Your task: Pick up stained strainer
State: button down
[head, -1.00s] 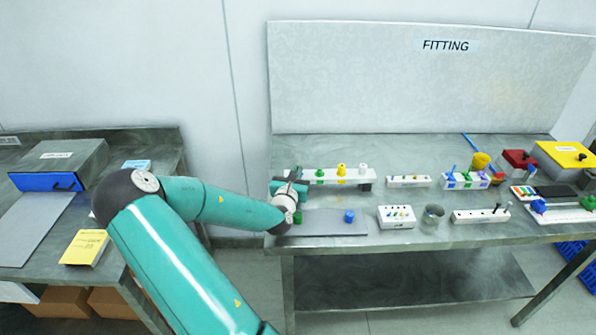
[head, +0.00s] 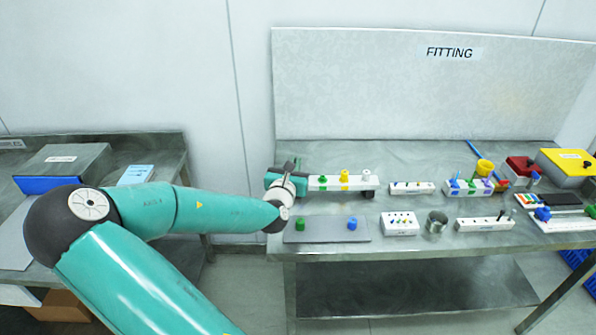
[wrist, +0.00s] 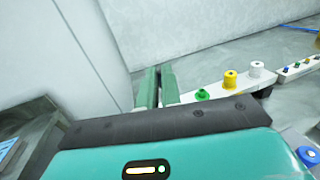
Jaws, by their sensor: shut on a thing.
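My gripper (wrist: 157,88) shows in the wrist view as two upright green fingers, close together. In the head view my gripper (head: 290,168) is at the left end of a white rack (head: 326,187) on the bench. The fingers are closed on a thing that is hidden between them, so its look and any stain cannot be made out. The rack carries a green piece (head: 315,183), a yellow piece (head: 344,176) and a white piece (head: 366,176), to the right of the fingers. I cannot tell which piece, if any, is a stained strainer.
A grey plate (head: 325,236) with a green knob (head: 299,223) and a blue knob (head: 352,223) lies in front of the rack. A metal cup (head: 436,222) and white holders (head: 401,224) stand to the right. The back panel (head: 350,90) rises behind the bench.

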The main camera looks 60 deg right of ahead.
jog(key=s+a+r, duration=0.1)
jog(key=a+r, duration=0.2)
jog(key=a, duration=0.5)
jog(key=shift+s+a+r, duration=0.3)
jog(key=shift+a+r, duration=0.05)
jog(key=shift+r, duration=0.05)
jog(key=shift+d, duration=0.1)
